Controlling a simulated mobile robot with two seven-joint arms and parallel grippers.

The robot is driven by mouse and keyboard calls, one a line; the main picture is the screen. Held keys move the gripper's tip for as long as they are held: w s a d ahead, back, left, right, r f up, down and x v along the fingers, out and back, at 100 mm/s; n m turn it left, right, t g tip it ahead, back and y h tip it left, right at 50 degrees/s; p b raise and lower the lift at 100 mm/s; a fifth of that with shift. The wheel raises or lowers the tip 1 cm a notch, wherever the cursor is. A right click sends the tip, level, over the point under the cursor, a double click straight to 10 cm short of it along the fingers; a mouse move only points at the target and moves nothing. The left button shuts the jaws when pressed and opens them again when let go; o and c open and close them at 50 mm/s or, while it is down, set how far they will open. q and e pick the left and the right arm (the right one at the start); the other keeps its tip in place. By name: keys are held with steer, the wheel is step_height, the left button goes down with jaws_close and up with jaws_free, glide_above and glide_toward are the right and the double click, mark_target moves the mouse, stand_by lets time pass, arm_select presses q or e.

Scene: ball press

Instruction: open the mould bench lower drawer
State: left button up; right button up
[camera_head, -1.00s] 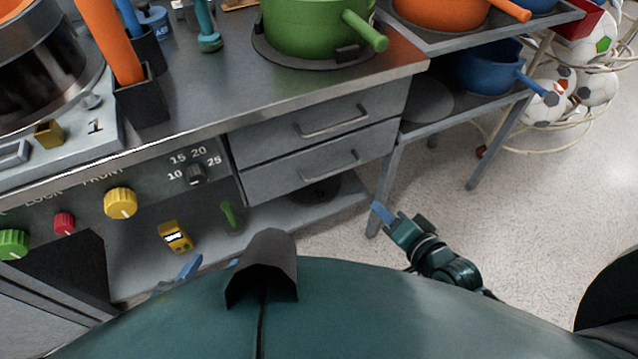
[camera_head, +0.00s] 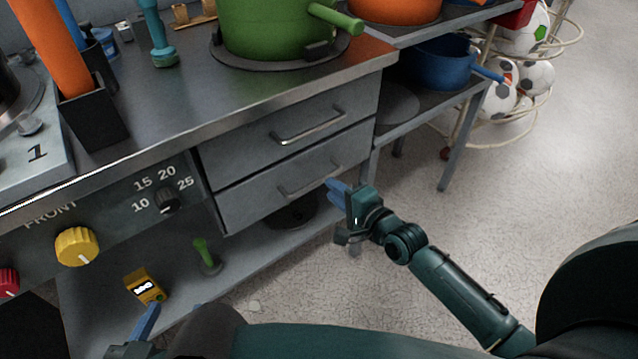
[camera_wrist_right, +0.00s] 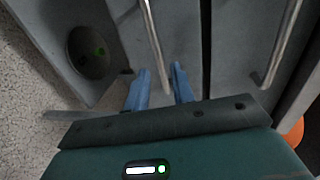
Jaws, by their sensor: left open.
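The lower drawer (camera_head: 250,197) of the mould bench is closed, its grey front flush below the upper drawer (camera_head: 240,152). Its bar handle (camera_head: 308,184) runs along the front. My right gripper (camera_head: 338,187) is beside the right end of this handle, blue fingers pointing at the drawer front. In the right wrist view the two fingers (camera_wrist_right: 160,70) are apart, and the lower handle (camera_wrist_right: 153,35) runs down to the gap between them. I cannot tell whether it lies between the fingers in depth. My left gripper (camera_head: 146,323) is open at the bottom left, away from the drawers, partly hidden.
A green pot (camera_head: 270,30) stands on the worktop above the drawers. The lower shelf (camera_head: 235,275) holds a yellow device (camera_head: 144,286) and a green-handled tool (camera_head: 205,256). A rack with a blue pan (camera_head: 440,62) stands to the right. Floor in front is clear.

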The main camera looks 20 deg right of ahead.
mark_target(320, 179)
steer(key=b+x, duration=0.1)
steer(key=x, duration=0.5)
steer(key=shift+a, duration=0.1)
steer(key=shift+c, duration=0.3)
jaws_close()
